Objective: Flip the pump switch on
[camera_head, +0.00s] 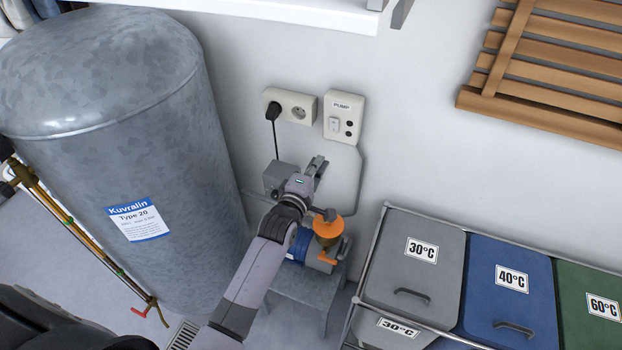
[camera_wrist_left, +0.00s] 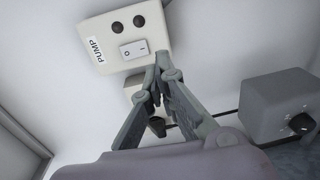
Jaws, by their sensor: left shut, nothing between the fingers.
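The pump switch box (camera_head: 344,117) is a cream plate labelled PUMP on the wall, with a white rocker (camera_head: 335,124) and two dark round spots. In the left wrist view the rocker (camera_wrist_left: 134,49) shows marks O and I; I cannot tell which side is pressed. My left gripper (camera_head: 318,165) is shut and empty, below the box in the head view. In the left wrist view its fingertips (camera_wrist_left: 165,66) overlap the box's edge beside the rocker; contact cannot be told. My right gripper is not in view.
A socket (camera_head: 298,107) with a black plug (camera_head: 273,110) sits left of the box. Below are a grey control box (camera_head: 280,177) and the blue and orange pump (camera_head: 327,232). A large grey tank (camera_head: 120,120) stands left, laundry bins (camera_head: 412,262) right. A wooden rack (camera_head: 550,50) hangs upper right.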

